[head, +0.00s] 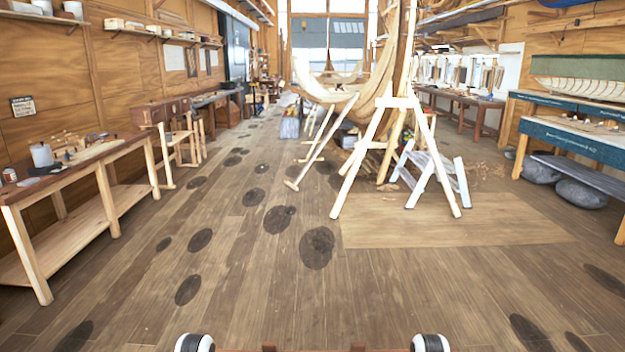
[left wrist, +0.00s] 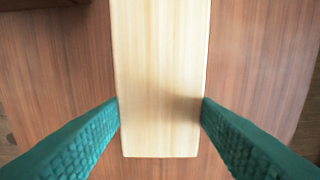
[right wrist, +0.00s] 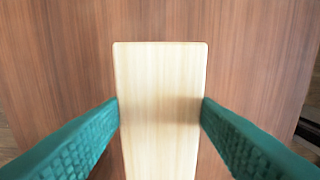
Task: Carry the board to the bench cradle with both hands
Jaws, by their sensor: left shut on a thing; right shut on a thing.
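The board (left wrist: 160,60) is a pale, flat wooden plank. My left gripper (left wrist: 160,100) is shut across its width, close to one end. In the right wrist view the board (right wrist: 160,75) shows its other end, and my right gripper (right wrist: 160,100) is shut across it there. A reddish-brown wooden surface (left wrist: 60,70) lies below the board; whether the board touches it, I cannot tell. The head view shows neither gripper nor the board. I cannot pick out the bench cradle for certain in any view.
A workbench (head: 104,160) with small items stands at the left wall. A large hull frame (head: 385,85) on wooden props and a stepladder (head: 430,170) stand ahead, right of centre. Dark-topped tables (head: 575,138) line the right. Floor ahead and left of the frame is open.

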